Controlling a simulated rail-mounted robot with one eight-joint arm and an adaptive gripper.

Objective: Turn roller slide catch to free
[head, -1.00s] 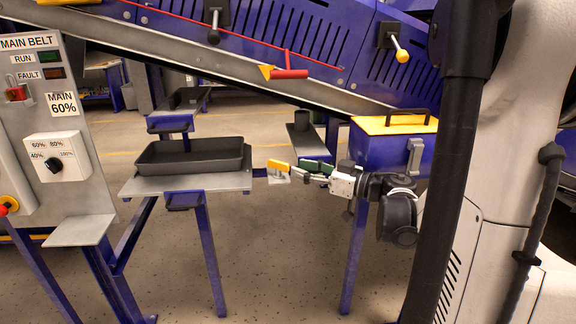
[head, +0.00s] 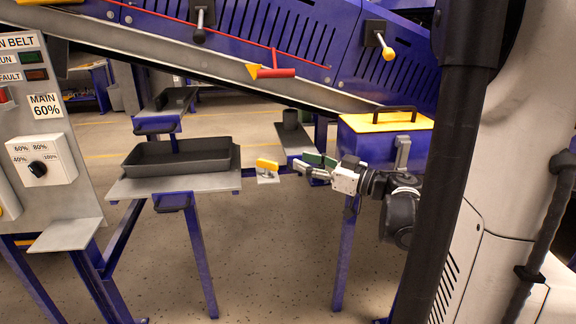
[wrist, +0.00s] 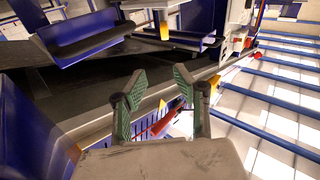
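A small catch with a yellow handle (head: 267,164) sits on a grey metal base on the blue frame, just right of the tray shelf in the head view. Its handle lies at a slight downward tilt to the right. My gripper (head: 311,166) is to the right of the catch, with a visible gap between them. In the wrist view my gripper (wrist: 161,100) has its two green-padded fingers spread apart with nothing held between them.
A black tray (head: 235,158) lies on a grey shelf left of the catch. A blue box with a yellow lid (head: 390,122) stands behind my wrist. A red handle (head: 276,73) hangs from the sloped conveyor above. A control panel (head: 48,130) stands at the left.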

